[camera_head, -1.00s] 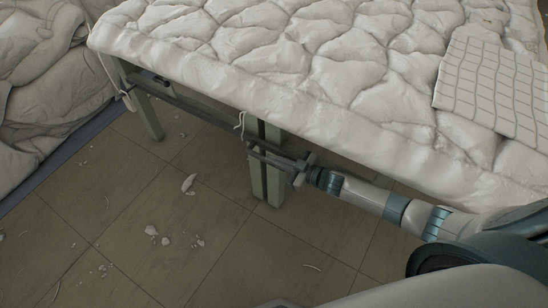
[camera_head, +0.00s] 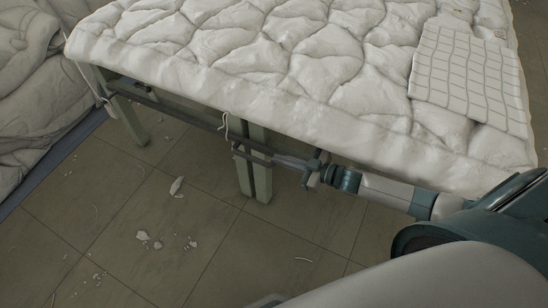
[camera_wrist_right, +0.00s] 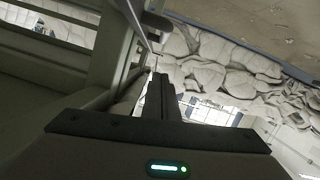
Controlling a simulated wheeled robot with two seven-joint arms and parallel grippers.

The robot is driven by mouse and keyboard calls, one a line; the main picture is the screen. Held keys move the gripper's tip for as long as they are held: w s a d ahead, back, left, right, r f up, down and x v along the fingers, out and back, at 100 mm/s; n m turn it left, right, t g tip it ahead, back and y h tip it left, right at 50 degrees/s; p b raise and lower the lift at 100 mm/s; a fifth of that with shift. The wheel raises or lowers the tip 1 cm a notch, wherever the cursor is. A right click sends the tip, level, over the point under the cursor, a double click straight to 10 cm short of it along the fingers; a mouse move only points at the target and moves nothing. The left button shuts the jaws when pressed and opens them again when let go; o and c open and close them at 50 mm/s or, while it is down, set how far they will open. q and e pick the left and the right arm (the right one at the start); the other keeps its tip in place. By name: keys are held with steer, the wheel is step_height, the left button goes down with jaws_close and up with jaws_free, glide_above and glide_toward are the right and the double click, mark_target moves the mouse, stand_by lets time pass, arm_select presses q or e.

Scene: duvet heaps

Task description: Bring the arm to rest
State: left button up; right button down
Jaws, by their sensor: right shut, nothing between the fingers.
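My right arm comes in from the right in the head view. Its gripper (camera_head: 262,156) points left, just below the front edge of the quilted bed (camera_head: 190,83) and in front of a green bed leg (camera_head: 262,185). The fingers are shut with nothing between them. In the right wrist view the closed fingers (camera_wrist_right: 158,90) show close beside pale frame bars (camera_wrist_right: 108,55); I cannot tell whether they touch. My left gripper is not in view.
A checked cloth (camera_head: 468,85) lies on the bed's right side. Heaped pale duvets (camera_head: 35,90) lie at the left behind a blue-grey floor edge. White scraps (camera_head: 177,186) litter the tiled floor (camera_head: 110,215), which is otherwise open in front of the bed.

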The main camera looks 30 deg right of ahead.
steer(key=shift+s+d+r, duration=0.1)
steer(key=shift+s, duration=0.05)
stand_by(0.5)
steer(key=s+a+f+m+g+h, duration=0.2)
steer(key=s+f+m+h, duration=0.15)
steer(key=s+f, duration=0.65)
steer(key=s+a+f+m+g+h, duration=0.2)
steer(key=s+f+h, duration=0.3)
steer(key=f, duration=0.9)
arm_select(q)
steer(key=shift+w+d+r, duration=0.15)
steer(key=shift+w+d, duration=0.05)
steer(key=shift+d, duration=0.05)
arm_select(e)
steer(key=s+a+f+g, duration=0.1)
steer(key=s+a+f, duration=0.1)
steer(key=s, duration=0.4)
steer(key=s+a+f+m+g, duration=0.1)
steer(key=s+a+f+g, duration=0.1)
steer(key=s+f, duration=0.3)
steer(key=s+a+y, duration=0.1)
steer(key=s, duration=0.1)
steer(key=shift+s+f, duration=0.25)
steer(key=shift+s, duration=0.05)
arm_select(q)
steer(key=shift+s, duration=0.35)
arm_select(e)
steer(key=shift+a+m, duration=0.1)
steer(key=shift+m, duration=0.15)
